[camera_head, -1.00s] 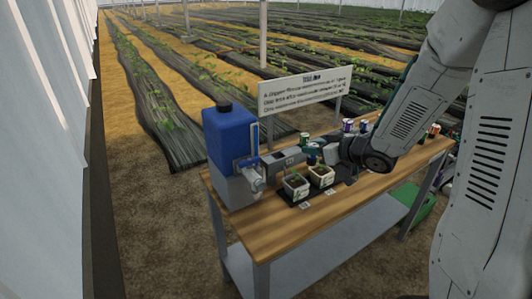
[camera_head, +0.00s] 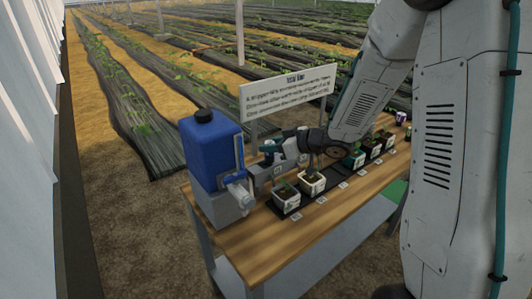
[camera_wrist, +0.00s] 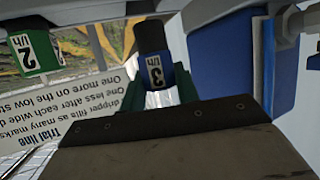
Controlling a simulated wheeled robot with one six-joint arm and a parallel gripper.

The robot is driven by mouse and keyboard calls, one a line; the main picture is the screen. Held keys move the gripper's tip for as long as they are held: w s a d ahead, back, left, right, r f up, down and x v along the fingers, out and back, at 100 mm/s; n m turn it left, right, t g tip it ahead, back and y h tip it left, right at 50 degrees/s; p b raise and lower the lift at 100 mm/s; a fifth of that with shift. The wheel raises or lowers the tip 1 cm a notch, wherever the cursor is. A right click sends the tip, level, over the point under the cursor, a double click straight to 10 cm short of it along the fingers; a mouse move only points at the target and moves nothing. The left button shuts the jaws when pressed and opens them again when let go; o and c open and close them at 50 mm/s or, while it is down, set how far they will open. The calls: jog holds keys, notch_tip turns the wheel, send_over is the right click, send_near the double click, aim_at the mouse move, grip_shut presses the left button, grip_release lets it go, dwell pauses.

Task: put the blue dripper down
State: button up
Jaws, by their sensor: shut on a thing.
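The blue dripper (camera_wrist: 156,72), with a dark top and a label reading "3 l/h", is upside down in the wrist view. My gripper (camera_wrist: 158,98) is shut on it, with green fingertips on both sides. In the head view my gripper (camera_head: 270,149) is above the back left of the bench, near the blue tank and the grey block (camera_head: 263,171). The dripper is too small to make out there. A green dripper (camera_wrist: 34,52) labelled "2 l/h" shows at the upper left of the wrist view, apart from my gripper.
The blue tank (camera_head: 208,150) stands on a grey base at the bench's left end. Several potted plants, including a white pot (camera_head: 286,201), stand in a row on a black strip. A sign (camera_head: 288,92) stands behind the bench (camera_head: 262,247). The front strip of wood is mostly clear.

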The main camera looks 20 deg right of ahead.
jog(key=shift+w+a+f, duration=0.1)
jog(key=shift+w+a, duration=0.2)
jog(key=shift+w, duration=0.15)
jog(key=shift+w+a+f, duration=0.15)
jog(key=shift+w+f, duration=0.1)
jog(key=shift+f, duration=0.65)
jog(key=shift+w+a+f, duration=0.1)
jog(key=shift+w+f, duration=0.1)
jog(key=shift+f, duration=0.7)
jog(key=shift+f, duration=0.1)
jog(key=o, duration=0.9)
jog(key=shift+o, duration=0.2)
